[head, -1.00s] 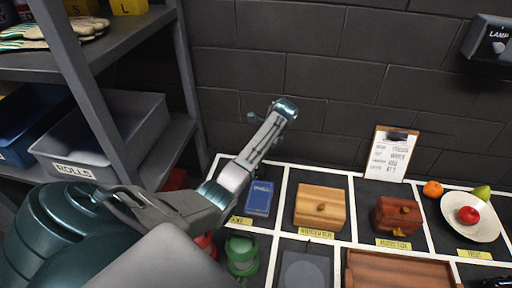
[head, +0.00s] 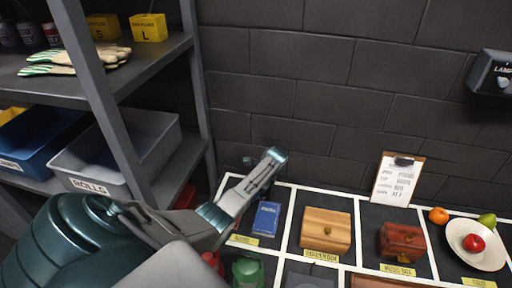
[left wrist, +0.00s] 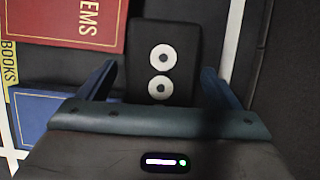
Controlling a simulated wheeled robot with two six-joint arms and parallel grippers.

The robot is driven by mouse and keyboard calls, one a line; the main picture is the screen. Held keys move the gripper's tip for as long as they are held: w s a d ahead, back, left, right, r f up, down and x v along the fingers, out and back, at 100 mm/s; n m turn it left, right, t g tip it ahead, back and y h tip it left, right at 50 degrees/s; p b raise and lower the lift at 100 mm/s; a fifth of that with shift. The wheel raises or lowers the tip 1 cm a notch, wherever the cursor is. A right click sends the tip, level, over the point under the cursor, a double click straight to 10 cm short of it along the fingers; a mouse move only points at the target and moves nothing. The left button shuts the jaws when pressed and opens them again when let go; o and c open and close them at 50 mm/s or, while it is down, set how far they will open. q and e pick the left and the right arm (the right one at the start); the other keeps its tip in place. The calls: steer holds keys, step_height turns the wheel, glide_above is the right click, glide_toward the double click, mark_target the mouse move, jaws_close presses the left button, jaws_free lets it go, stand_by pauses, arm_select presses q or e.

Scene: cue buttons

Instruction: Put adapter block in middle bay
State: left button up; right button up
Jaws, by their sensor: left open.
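In the left wrist view a black block (left wrist: 162,55) with two white rings on its face lies on the dark surface. It looks like the adapter block, but I see no label on it. My left gripper (left wrist: 158,82) is open, its blue fingers on either side of the block's lower end. I cannot tell whether the fingers are down around it or above it. In the head view my left arm (head: 235,195) reaches to the back left of the table, and its fingers are not clear there. I cannot pick out the middle bay. My right gripper is not in view.
A red book (left wrist: 75,20) and a blue book (left wrist: 55,115) lie left of the block. On the white-lined table are a wooden box (head: 326,230), a reddish box (head: 402,242), and a fruit plate (head: 462,238). A clipboard (head: 397,178) leans on the wall; grey shelves (head: 115,145) stand left.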

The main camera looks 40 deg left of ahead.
arm_select(q)
steer(key=shift+w+d, duration=0.1)
steer(key=shift+d, duration=0.05)
steer(key=shift+f, duration=0.25)
stand_by(0.4)
steer(key=c, duration=1.4)
steer(key=shift+r, duration=0.15)
